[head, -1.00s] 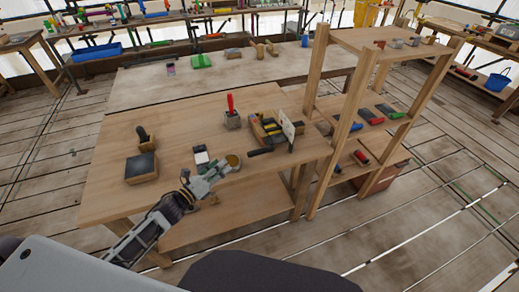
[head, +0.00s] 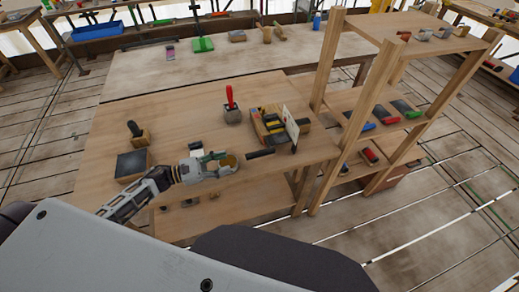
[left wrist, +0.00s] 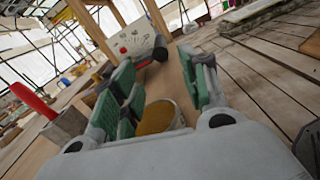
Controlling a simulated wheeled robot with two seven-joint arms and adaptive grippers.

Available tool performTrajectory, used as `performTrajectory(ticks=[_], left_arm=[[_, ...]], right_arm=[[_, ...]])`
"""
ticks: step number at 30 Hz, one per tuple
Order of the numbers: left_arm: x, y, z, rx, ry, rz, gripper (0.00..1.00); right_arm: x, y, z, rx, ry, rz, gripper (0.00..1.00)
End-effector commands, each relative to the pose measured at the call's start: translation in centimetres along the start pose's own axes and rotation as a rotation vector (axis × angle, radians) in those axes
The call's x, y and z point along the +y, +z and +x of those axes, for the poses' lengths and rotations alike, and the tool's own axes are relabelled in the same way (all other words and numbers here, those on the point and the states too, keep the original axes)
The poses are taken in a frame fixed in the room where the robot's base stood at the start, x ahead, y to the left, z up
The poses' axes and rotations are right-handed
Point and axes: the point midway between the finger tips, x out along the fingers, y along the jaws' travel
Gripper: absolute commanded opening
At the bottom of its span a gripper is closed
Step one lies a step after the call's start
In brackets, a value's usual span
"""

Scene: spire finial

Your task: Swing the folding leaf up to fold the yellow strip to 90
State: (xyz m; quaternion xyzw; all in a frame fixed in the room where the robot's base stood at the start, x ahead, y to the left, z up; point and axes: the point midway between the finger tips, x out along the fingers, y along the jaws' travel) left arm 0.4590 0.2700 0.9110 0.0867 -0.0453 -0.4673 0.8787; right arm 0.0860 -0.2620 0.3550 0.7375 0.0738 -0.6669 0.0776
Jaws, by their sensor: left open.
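My left gripper (head: 226,160) is open over the front of the wooden table. In the left wrist view its green-padded fingers (left wrist: 160,78) are spread with nothing gripped. A round tin with a yellow-brown inside (head: 232,160) is beside the fingertips; in the left wrist view the tin (left wrist: 157,118) shows beyond and between the fingers. I cannot tell whether they touch it. A wooden unit with yellow and dark parts (head: 268,122) stands to the right, beside an upright white card (head: 291,128). I cannot make out the folding leaf or the yellow strip for certain. My right gripper is not in view.
A black cylinder (head: 260,154) lies right of the tin. A red-handled tool stands in a grey block (head: 232,115). A dark-topped block (head: 132,165) is at left. A wooden shelf rack (head: 348,120) stands at the table's right end. The table's back left is clear.

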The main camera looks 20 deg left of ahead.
Motion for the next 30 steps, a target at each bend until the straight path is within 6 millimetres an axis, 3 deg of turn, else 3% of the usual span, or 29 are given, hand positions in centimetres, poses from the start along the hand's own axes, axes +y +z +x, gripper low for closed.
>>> performTrajectory(ticks=[9,16,30], left_arm=[[0.0,0.0,0.0,0.0,0.0,0.0,0.44],[0.1,0.1,0.5,-0.001,0.001,0.0,0.44],[0.1,0.1,4.2,-0.002,0.002,-0.001,0.44]], right_arm=[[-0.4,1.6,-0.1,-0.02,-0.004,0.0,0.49],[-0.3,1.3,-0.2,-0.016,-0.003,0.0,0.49],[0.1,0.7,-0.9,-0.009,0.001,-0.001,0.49]])
